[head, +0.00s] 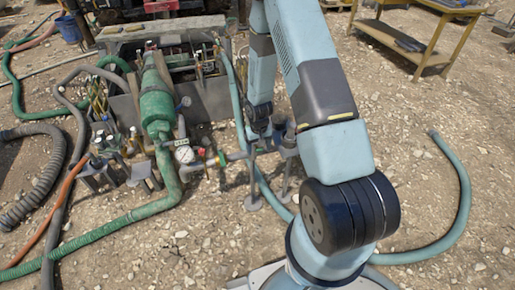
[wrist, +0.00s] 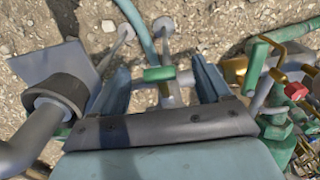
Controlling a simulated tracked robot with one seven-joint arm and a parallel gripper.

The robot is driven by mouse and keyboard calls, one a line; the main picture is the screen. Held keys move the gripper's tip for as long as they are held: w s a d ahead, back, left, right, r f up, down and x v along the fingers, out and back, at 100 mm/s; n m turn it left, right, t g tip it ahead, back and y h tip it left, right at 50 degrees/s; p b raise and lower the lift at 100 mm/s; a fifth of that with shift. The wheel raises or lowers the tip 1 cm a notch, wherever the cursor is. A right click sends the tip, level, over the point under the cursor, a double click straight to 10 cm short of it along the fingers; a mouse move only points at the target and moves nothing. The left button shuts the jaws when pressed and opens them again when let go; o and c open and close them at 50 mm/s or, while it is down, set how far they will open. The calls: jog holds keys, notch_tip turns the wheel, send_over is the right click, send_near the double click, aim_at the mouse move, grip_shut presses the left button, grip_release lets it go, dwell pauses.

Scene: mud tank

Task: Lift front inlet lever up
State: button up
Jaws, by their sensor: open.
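A short green lever (wrist: 159,74) on a grey pipe shows in the wrist view, between the two fingers of my gripper (wrist: 160,66). It looks like the front inlet lever. The gripper is open, one finger on each side of the lever, with gaps on both sides; I see no contact. How far the lever lies beyond the fingertips is hard to tell. In the head view my gripper (head: 284,132) hangs at the right end of the pipework, and the lever cannot be made out behind my arm.
A brass valve with another green handle (wrist: 256,65) is close right of the fingers. A thick grey pipe with a dark collar (wrist: 62,90) is close left. In the head view, a gauge (head: 184,154) and green pump (head: 157,105) stand left. Gravel at right is mostly clear.

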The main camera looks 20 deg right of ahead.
jog(key=o, duration=0.4)
jog(key=shift+r, duration=4)
